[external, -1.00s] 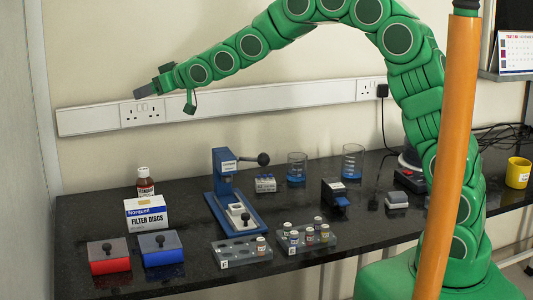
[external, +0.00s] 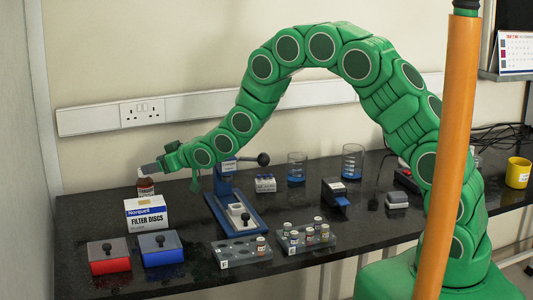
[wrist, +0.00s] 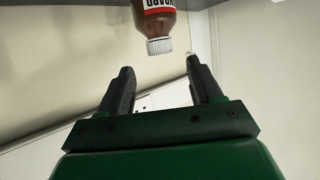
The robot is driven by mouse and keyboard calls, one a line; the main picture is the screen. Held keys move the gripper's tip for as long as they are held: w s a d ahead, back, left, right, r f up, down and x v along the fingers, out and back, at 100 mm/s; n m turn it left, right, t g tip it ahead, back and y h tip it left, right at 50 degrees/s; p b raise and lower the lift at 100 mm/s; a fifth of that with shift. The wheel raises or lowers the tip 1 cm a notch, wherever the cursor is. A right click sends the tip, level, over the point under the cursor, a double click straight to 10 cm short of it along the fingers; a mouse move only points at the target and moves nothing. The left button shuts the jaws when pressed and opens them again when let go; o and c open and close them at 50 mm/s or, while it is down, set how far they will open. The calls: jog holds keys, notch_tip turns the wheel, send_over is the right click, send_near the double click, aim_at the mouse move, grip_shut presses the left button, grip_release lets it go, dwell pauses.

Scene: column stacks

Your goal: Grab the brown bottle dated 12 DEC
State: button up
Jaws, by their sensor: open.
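A brown bottle (external: 146,188) with a white cap and a white and red label stands behind the filter discs box at the left of the bench. No date on it can be read. In the wrist view the bottle (wrist: 159,20) appears cap-down, its cap just beyond and between the fingertips. My gripper (external: 143,169) is at the height of the bottle's cap in the external view and overlaps its top there. In the wrist view my gripper (wrist: 160,66) has its two dark fingers spread with nothing between them.
The white and blue filter discs box (external: 146,213) is in front of the bottle. A blue press (external: 229,195) stands to the right. Red (external: 109,256) and blue (external: 161,249) boxes sit at the front. Racks with small vials (external: 305,239) lie right of them.

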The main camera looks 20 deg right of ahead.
aim_at(139, 171)
jog(key=shift+f+x, duration=0.15)
jog(key=shift+x, duration=1.45)
jog(key=shift+f+x, duration=0.15)
jog(key=shift+x, duration=1.45)
jog(key=shift+w+a+f, duration=0.2)
jog(key=shift+w+a, duration=0.25)
jog(key=shift+a, duration=0.05)
jog(key=shift+c, duration=0.3)
grip_shut()
